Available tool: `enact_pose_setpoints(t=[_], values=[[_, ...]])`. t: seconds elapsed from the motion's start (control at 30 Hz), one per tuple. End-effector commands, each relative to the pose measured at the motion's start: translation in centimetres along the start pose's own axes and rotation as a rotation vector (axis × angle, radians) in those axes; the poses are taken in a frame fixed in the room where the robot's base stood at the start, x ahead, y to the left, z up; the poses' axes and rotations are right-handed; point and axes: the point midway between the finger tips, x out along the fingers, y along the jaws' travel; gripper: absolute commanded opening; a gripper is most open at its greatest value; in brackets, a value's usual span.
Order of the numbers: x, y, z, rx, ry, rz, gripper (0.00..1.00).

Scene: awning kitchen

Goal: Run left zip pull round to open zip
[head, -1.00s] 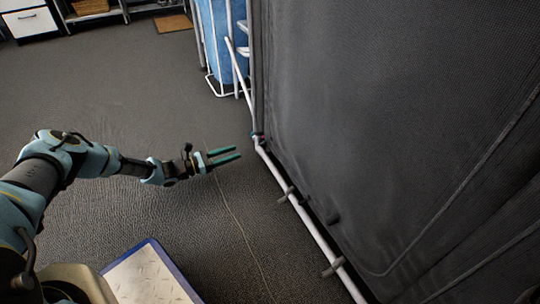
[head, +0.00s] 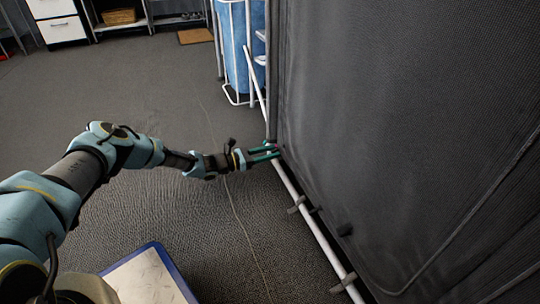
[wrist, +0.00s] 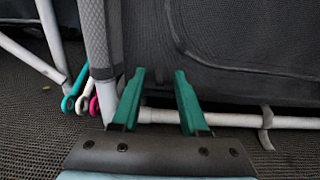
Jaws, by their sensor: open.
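My gripper (head: 276,151) is open and empty, with its teal fingers at the lower corner of the dark fabric panel (head: 370,110). In the wrist view its fingers (wrist: 160,75) point at the panel's base, with nothing between them. I cannot tell which is the left zip pull. A curved seam, perhaps the zip line (wrist: 230,66), crosses the panel. In the head view the fingers largely cover the pulls.
A white pole (head: 310,225) runs along the panel's foot, with dark straps around it. A blue bin in a white frame (head: 238,50) stands behind the corner. A blue-edged plate (head: 150,278) lies near my base. The carpet at left is clear.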

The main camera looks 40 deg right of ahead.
Motion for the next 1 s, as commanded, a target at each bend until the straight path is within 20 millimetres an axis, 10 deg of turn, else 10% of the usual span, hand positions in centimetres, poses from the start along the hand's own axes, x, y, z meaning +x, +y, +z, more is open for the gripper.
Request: enact_pose_setpoints(t=[0.27, 0.63, 1.0], values=[[0.06, 0.04, 0.05, 0.0, 0.0, 0.001, 0.41], [0.04, 0.04, 0.03, 0.0, 0.0, 0.001, 0.0], [0.02, 0.05, 0.02, 0.0, 0.0, 0.001, 0.0]])
